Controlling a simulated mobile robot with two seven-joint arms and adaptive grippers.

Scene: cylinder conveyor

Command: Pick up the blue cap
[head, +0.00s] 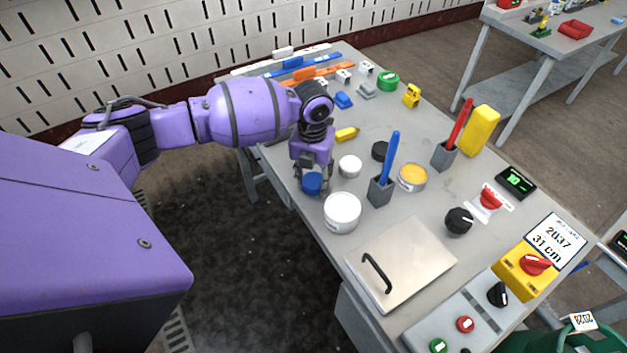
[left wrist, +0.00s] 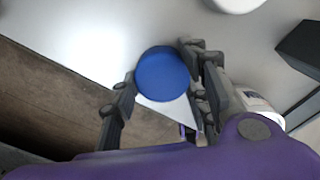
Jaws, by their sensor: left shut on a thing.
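The blue cap (head: 312,184) is a small round disc near the left edge of the workbench in the head view. My left gripper (head: 311,172) points down over it and its fingers are at the cap's sides. In the left wrist view the blue cap (left wrist: 162,74) sits between the two dark fingers of the left gripper (left wrist: 160,85), which is shut on it. The bench edge passes below the cap in that view. I cannot tell whether the cap touches the bench. My right gripper is in neither view.
A white round tub (head: 342,213) and a smaller white cap (head: 350,166) stand close to the left gripper. A grey holder (head: 380,192) with a blue stick is just right of them. A yellow-topped jar (head: 412,178) and a metal plate with handle (head: 400,265) are further right.

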